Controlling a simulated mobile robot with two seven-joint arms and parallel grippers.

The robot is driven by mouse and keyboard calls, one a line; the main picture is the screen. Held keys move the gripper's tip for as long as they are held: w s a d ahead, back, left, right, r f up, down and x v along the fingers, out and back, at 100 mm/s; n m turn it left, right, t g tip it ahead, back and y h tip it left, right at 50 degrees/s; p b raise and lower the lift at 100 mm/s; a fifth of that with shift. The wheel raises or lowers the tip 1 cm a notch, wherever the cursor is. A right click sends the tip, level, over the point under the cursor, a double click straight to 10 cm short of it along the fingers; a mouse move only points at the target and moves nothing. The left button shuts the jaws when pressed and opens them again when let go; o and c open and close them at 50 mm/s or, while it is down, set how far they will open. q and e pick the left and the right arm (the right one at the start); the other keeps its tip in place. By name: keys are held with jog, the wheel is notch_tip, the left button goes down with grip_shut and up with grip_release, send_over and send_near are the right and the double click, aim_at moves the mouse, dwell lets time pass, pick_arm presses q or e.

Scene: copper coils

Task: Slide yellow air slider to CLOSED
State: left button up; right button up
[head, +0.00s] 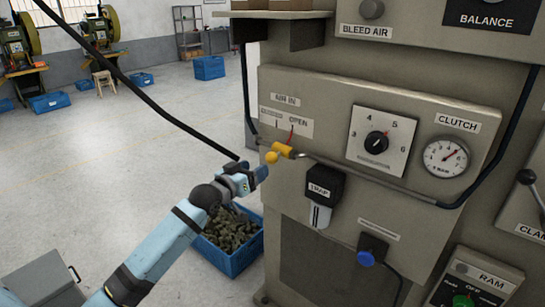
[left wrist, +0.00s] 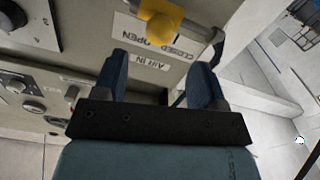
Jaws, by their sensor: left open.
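The yellow air slider (head: 284,150) sits on a metal pipe at the left of the machine's grey panel, below the AIR IN label plate (head: 287,121). Its yellow body is nearer the word OPEN, at the right of the plate; a round yellow knob (head: 271,157) sticks out from it. My left gripper (head: 260,171) is just below and left of the knob, open and empty. In the left wrist view the yellow slider (left wrist: 160,22) shows beyond and between the spread blue fingers (left wrist: 157,70), apart from them. My right gripper is not in view.
A black filter unit (head: 322,190) hangs on the panel below the pipe (head: 370,180). A blue knob (head: 365,258) is lower down. A dark cable (head: 150,90) crosses at left. A blue crate (head: 232,258) of parts stands below my left arm.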

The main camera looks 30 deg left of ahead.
aim_at(268, 160)
pick_arm(q)
jog(key=w, duration=0.5)
jog(key=w+p, duration=0.1)
jog(key=w, duration=0.1)
jog(key=shift+w+d, duration=0.3)
jog(key=shift+w, duration=0.1)
jog(key=shift+w+d, duration=0.1)
jog(key=shift+w, duration=0.4)
grip_shut()
jog(key=a+b, duration=0.1)
jog(key=a, duration=0.5)
jog(key=shift+w+a+r, duration=0.15)
jog(key=shift+w+a, duration=0.1)
